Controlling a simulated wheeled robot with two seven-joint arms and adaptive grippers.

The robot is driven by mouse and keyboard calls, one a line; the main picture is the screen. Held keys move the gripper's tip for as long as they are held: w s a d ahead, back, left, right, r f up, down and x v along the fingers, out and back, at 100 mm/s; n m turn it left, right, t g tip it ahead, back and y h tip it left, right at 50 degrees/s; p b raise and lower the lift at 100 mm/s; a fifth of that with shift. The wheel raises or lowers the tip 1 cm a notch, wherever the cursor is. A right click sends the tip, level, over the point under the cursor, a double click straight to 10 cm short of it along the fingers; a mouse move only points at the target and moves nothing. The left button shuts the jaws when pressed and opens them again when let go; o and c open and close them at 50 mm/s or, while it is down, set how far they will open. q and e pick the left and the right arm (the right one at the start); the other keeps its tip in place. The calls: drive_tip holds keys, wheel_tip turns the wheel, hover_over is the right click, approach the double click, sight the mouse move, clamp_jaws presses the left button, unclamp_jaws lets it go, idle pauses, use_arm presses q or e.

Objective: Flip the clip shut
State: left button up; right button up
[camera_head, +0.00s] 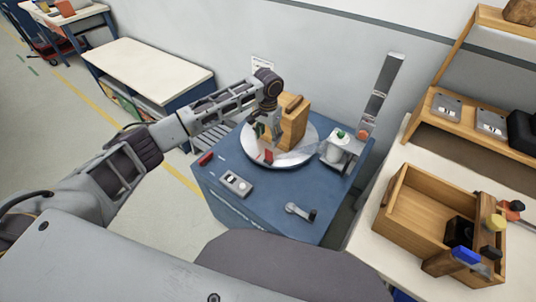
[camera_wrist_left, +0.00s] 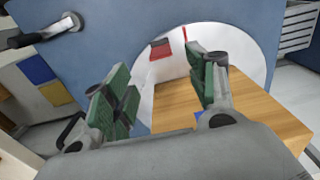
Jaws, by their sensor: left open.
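The small red clip (camera_head: 268,155) is at the near edge of a white round disc (camera_head: 290,161), in front of a wooden block (camera_head: 295,124). In the left wrist view the red clip (camera_wrist_left: 160,50) lies on the disc, beyond my fingertips, with a smaller red piece beside it. Whether its flap stands up or lies flat is too small to tell. My left gripper (camera_head: 262,133) is above the disc, close to the block's left side. In the left wrist view its green-padded fingers (camera_wrist_left: 160,85) are apart with nothing between them. My right gripper is not in view.
The disc sits on a blue table (camera_head: 250,205) with a grey switch box (camera_head: 236,183), a grey handle (camera_head: 300,212), a red item (camera_head: 205,158) and a white dispenser (camera_head: 340,150). A wooden crate (camera_head: 408,212) stands on the bench at right.

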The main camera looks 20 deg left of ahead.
sight(269, 155)
use_arm(q)
wheel_tip(269, 155, down, 10)
drive_tip(key=shift+r+b, duration=0.1)
drive_tip(key=shift+b, duration=0.35)
drive_tip(key=shift+f, duration=0.5)
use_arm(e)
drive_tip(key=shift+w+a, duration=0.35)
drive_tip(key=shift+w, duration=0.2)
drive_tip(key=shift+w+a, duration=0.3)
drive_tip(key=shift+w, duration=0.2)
use_arm(q)
drive_tip(key=c, duration=1)
